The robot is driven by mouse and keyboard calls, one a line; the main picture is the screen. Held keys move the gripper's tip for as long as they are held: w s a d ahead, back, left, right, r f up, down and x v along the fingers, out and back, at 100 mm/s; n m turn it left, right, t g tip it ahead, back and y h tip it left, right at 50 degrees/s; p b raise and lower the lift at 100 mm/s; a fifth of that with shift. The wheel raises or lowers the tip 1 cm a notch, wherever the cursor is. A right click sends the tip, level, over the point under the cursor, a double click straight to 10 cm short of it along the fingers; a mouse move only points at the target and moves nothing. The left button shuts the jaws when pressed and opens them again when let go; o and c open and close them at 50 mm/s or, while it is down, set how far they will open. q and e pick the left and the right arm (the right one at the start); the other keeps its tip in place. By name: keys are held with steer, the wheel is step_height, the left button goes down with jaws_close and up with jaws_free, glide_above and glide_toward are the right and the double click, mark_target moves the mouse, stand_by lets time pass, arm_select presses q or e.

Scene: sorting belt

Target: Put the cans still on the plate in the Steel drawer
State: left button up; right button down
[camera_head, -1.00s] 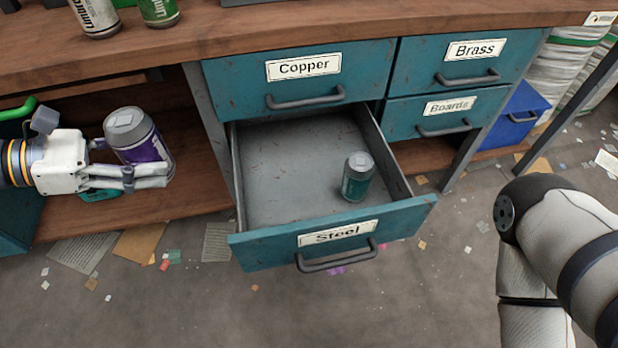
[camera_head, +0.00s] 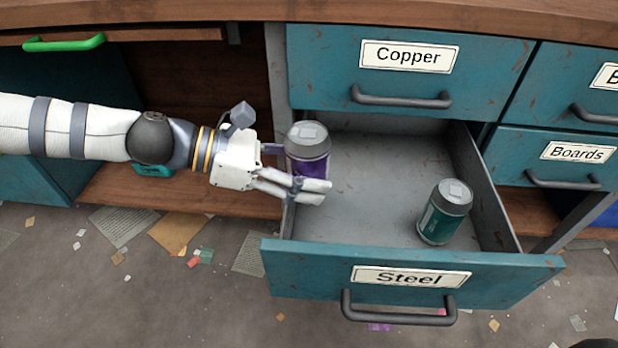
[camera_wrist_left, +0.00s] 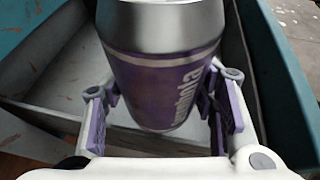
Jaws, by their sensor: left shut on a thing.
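The Steel drawer (camera_head: 375,262) is pulled open below the Copper drawer. A teal can (camera_head: 445,212) stands inside it toward the right. My left gripper (camera_head: 298,182) is shut on a purple can (camera_head: 308,143) with a grey top, held upright over the drawer's left side. In the left wrist view the purple can (camera_wrist_left: 160,85) sits between the two fingers (camera_wrist_left: 165,115), with drawer walls behind it. The can's lower end is partly hidden by the fingers. The plate is not in view. My right gripper is not in view.
The closed Copper drawer (camera_head: 480,75) is directly above, and the closed Boards drawer (camera_head: 520,150) is to the right. The wooden worktop (camera_head: 220,10) runs along the top. The middle of the Steel drawer's floor is clear. Paper scraps (camera_head: 180,228) litter the floor.

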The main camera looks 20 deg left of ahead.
arm_select(q)
steer(key=shift+r, duration=0.2)
steer(key=shift+f, duration=0.55)
steer(key=o, duration=0.9)
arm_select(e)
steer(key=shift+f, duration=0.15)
arm_select(q)
steer(key=shift+r, duration=0.15)
steer(key=shift+r+p, duration=0.3)
steer(key=shift+r, duration=0.35)
steer(key=p+v, duration=0.6)
steer(key=v, duration=0.5)
steer(key=shift+s+a, duration=0.2)
steer(key=shift+a, duration=0.2)
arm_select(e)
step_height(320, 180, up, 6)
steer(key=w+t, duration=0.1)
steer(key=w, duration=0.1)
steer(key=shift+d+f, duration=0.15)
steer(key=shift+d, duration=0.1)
